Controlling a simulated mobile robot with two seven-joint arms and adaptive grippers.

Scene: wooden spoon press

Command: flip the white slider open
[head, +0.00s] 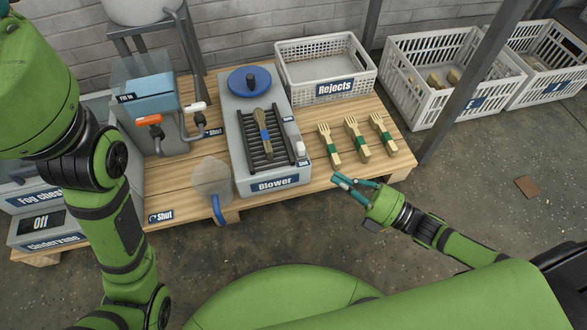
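A small white slider (300,149) sits on the right side of the grey blower box (236,146), at the near end of its track. Small dark labels lie at both ends of the track, too small to read surely. My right gripper (343,182) is in front of the table's right front edge, right of and nearer than the slider. Its teal fingers look parted, with nothing between them, and do not touch the slider. My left arm comes down the left side; its gripper is out of view.
A brush-like wooden tool (263,130) lies on the blower's black rack. Several wooden forks (351,136) lie right of the blower. The Rejects crate (325,68) stands behind them. A clear jug (211,181) stands left; a white-handled valve (195,107) is behind it.

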